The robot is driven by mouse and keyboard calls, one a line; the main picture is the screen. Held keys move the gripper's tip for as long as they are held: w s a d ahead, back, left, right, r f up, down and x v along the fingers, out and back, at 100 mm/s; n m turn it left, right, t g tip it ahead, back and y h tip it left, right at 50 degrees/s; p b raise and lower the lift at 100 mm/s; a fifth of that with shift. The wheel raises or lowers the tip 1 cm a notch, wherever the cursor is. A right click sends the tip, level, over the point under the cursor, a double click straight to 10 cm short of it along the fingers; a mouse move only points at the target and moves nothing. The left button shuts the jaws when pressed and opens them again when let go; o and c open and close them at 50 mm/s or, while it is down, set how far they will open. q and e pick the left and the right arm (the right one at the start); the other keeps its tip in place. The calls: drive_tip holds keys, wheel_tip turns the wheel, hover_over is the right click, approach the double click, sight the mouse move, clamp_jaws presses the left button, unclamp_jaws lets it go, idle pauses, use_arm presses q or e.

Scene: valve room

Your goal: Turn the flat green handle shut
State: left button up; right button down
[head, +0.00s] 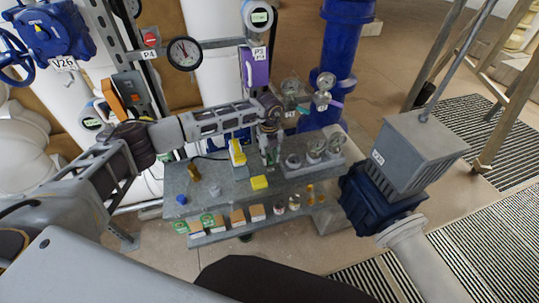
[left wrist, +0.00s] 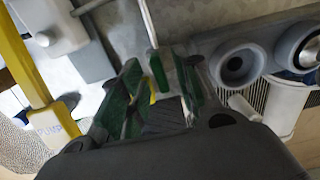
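A narrow flat green piece (left wrist: 157,68), which looks like the green handle seen nearly edge-on, lies between the fingertips, below a pale rod. I cannot tell whether a finger touches it. The gripper hides most of the handle in the head view, so its angle is unclear there. My right gripper is not in view.
Small boxes (head: 237,217) line the lower shelf (head: 222,235). A grey-and-blue actuator (head: 405,160) stands farther right.

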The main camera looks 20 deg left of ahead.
use_arm(q)
drive_tip(key=shift+f, duration=0.3)
clamp_jaws()
